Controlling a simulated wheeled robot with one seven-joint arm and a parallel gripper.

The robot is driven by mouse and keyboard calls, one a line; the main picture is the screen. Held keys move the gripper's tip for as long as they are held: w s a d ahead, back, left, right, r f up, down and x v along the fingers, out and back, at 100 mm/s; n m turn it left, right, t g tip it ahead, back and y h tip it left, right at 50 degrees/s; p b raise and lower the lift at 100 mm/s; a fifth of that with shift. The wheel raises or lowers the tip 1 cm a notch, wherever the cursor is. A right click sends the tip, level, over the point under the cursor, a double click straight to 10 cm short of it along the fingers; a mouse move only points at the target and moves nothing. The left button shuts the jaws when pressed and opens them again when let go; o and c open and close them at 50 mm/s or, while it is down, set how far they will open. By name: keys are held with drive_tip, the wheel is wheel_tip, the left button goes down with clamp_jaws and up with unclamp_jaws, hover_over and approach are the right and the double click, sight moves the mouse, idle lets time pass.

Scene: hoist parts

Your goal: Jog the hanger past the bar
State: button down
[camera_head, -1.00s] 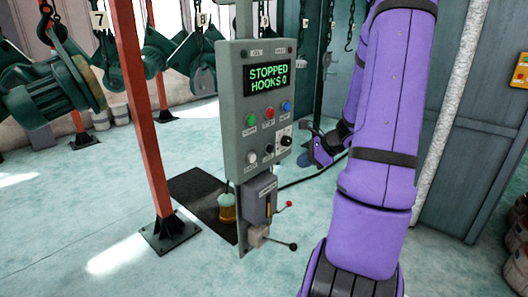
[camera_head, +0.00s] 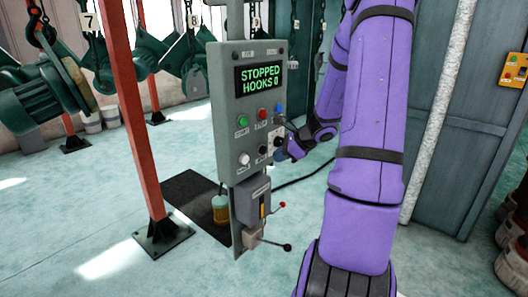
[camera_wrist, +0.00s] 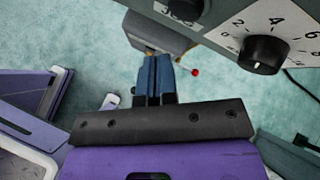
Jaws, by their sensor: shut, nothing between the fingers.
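The grey control panel (camera_head: 226,110) stands in the middle of the head view. Its display (camera_head: 260,79) reads STOPPED, HOOKS 0. Green, red and blue buttons sit above a white button (camera_head: 244,159), a black control (camera_head: 263,150) and a dial (camera_head: 277,142). The dial's black knob also shows in the wrist view (camera_wrist: 264,54), beside a partly cut-off label that seems to read JOG (camera_wrist: 180,11). My gripper (camera_wrist: 153,60) is shut and empty, in front of the panel's lower right; contact cannot be told. Numbered hangers 7 (camera_head: 90,22) and 8 (camera_head: 194,17) carry green machines.
A red upright bar (camera_head: 135,120) stands left of the panel, bolted to the floor. The floor at left is mostly clear.

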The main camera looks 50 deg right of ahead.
drive_tip(key=shift+w+a, duration=0.1)
drive_tip(key=shift+w, duration=0.95)
drive_tip(key=shift+w, duration=0.1)
idle(1.3)
drive_tip(key=shift+w, duration=0.3)
drive_tip(key=shift+w, duration=0.4)
idle(1.8)
drive_tip(key=shift+s, duration=0.1)
idle(0.9)
drive_tip(key=shift+s, duration=0.75)
drive_tip(key=shift+s+d, duration=0.2)
drive_tip(key=shift+s, duration=2.3)
